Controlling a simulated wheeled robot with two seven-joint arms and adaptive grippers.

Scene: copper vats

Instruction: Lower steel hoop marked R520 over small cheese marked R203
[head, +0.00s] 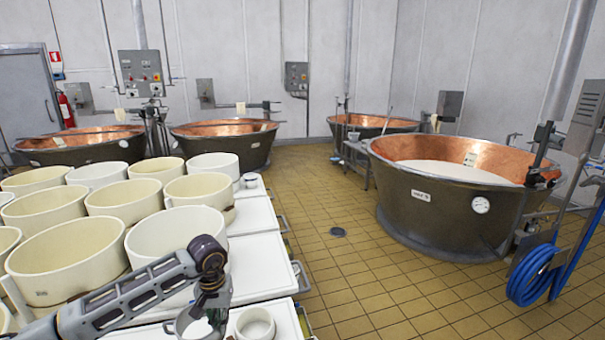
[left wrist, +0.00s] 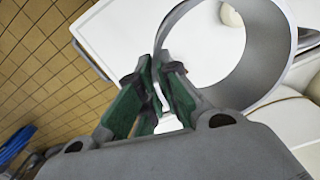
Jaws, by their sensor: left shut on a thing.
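The steel hoop (left wrist: 262,75) is a plain grey ring, large in the left wrist view. In the head view its grey rim (head: 178,328) shows low in the picture, partly behind my gripper. My left gripper (left wrist: 162,68) is shut on the hoop's wall at one side; it also shows in the head view (head: 212,300). Through the ring I see white table top and a cream round thing (left wrist: 230,14), perhaps the small cheese. In the head view a small round white piece (head: 255,326) stands right of the hoop. No R520 or R203 marking is readable. My right gripper is out of view.
Several large cream moulds (head: 68,258) crowd the white table (head: 262,238) on the left. A small pot (head: 250,181) stands at its back corner. Copper vats (head: 440,205) stand beyond and to the right. The tiled floor (head: 350,270) between is mostly clear.

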